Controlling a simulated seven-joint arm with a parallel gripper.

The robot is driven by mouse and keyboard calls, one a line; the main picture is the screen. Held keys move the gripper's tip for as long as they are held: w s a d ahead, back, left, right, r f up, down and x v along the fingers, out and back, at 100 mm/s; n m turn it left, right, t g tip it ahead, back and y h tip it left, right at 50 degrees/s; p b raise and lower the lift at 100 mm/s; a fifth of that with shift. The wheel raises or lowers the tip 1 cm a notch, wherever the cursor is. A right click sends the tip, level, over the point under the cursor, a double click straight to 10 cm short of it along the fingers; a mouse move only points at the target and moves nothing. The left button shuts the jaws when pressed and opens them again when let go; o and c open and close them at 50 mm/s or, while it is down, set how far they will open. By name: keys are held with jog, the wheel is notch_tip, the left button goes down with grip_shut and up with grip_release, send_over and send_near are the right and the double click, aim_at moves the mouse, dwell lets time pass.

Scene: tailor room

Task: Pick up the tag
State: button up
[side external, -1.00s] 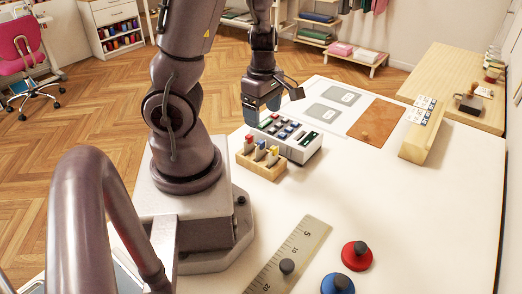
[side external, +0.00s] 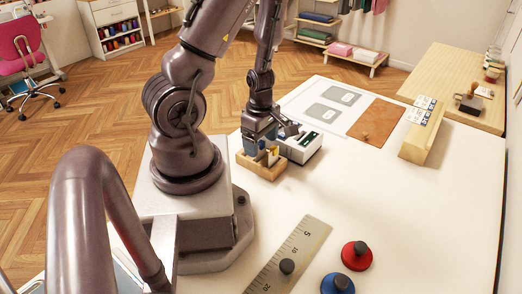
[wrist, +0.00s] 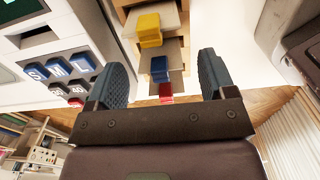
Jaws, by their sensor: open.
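A small wooden holder (side external: 262,172) stands on the white table in front of my arm's base, with several colour-topped tags in a row. In the wrist view, a yellow-topped tag (wrist: 149,28), a blue-topped tag (wrist: 160,69) and a red-topped tag (wrist: 166,91) show in it. My gripper (wrist: 163,78) is open above the holder, with the blue and red tops between its two blue pads. No pad visibly touches a tag. In the side view, my gripper (side external: 270,138) hides part of the row; a yellow top (side external: 272,151) shows beneath it.
A white keyed machine (side external: 306,149) stands right behind the holder, close to my gripper; its S, M and L keys (wrist: 58,68) show in the wrist view. A ruler (side external: 300,248), red knob (side external: 357,254) and blue knob (side external: 338,284) lie nearer the camera. The table's middle is clear.

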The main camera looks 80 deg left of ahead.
jog(key=shift+f, duration=0.4)
jog(key=shift+c, duration=0.4)
jog(key=c, duration=0.9)
jog(key=shift+r, duration=0.1)
